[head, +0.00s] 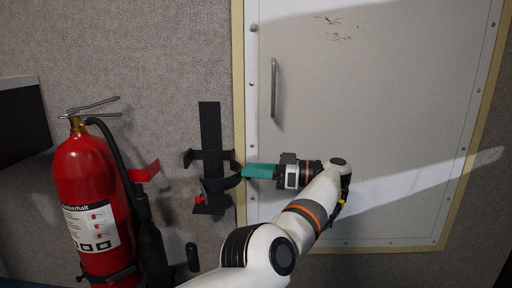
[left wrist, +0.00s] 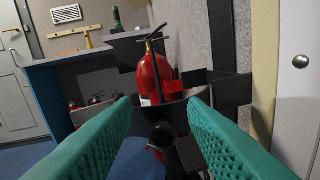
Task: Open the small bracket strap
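The small bracket (head: 210,124) is a black upright plate with side arms on the grey wall in the head view. Its black strap (head: 222,186) curves across the lower front, with a small red piece (head: 199,198) at its left end. My left gripper (head: 245,171), with teal fingers, is at the right side of the strap. In the left wrist view my left gripper (left wrist: 161,103) has its fingers wide apart, with a black band (left wrist: 185,104) showing across the gap. I cannot tell whether a finger touches the strap. My right gripper is not in view.
A red fire extinguisher (head: 84,180) with a black hose stands left of the bracket. A red tab (head: 145,172) sticks out beside it. A pale door (head: 390,100) with a metal handle (head: 274,88) is at the right. A dark shelf (left wrist: 85,55) shows behind in the left wrist view.

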